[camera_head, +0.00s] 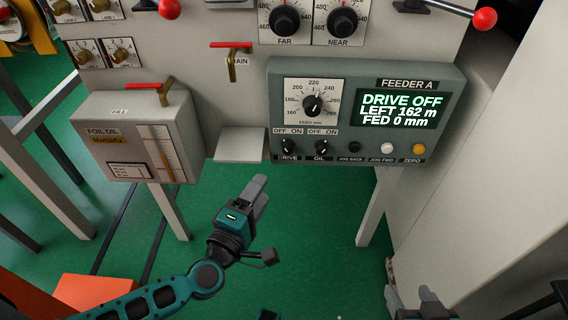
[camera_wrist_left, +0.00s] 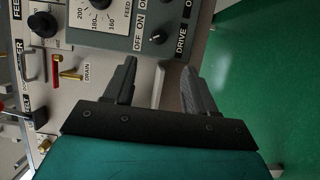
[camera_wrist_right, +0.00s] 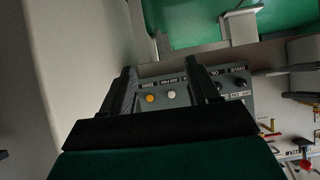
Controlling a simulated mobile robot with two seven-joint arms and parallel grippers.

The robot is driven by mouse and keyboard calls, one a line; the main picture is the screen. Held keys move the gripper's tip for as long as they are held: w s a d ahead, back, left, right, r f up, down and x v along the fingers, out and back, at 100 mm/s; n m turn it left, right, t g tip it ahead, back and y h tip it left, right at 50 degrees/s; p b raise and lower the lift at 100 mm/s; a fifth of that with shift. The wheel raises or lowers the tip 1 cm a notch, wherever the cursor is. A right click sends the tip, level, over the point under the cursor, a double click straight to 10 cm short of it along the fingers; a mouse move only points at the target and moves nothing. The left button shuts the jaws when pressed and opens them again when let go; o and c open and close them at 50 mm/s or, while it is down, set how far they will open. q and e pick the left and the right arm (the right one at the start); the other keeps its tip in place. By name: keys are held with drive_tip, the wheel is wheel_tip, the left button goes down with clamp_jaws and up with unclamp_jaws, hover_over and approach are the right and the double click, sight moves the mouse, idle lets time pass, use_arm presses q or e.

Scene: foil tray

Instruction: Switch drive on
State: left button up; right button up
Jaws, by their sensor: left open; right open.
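The grey FEEDER A panel (camera_head: 367,79) has a lit display (camera_head: 400,109) reading "DRIVE OFF, LEFT 162 m, FED 0 mm". Its black DRIVE knob (camera_head: 288,147) is at the lower left, under OFF and ON labels. The DRIVE knob also shows in the left wrist view (camera_wrist_left: 158,37), ahead of the fingers. My left gripper (camera_head: 260,190) is open and empty, below and left of the knob, apart from it. My right gripper (camera_head: 410,293) is open and empty at the bottom of the head view, below the panel's right side.
The OIL knob (camera_head: 321,147) sits just right of DRIVE, then JOG BACK, white JOG FWD (camera_head: 387,149) and orange ZERO (camera_head: 418,149) buttons. A FEED dial (camera_head: 312,104) is above. A foil oil box (camera_head: 108,140) and small ledge (camera_head: 240,145) stand left.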

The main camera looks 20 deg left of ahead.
sight(286, 151)
use_arm(q)
drive_tip(key=w, duration=0.3)
drive_tip(key=w+b, duration=0.1)
drive_tip(key=w, duration=0.3)
drive_tip(key=w+d+b, duration=0.1)
drive_tip(key=w, duration=0.3)
drive_tip(key=shift+w+d, duration=0.1)
drive_tip(key=shift+w, duration=0.6)
drive_tip(key=shift+w+d, duration=0.1)
drive_tip(key=shift+w, duration=0.05)
use_arm(e)
drive_tip(key=shift+w+a+f, duration=0.1)
drive_tip(key=shift+a+f, duration=0.3)
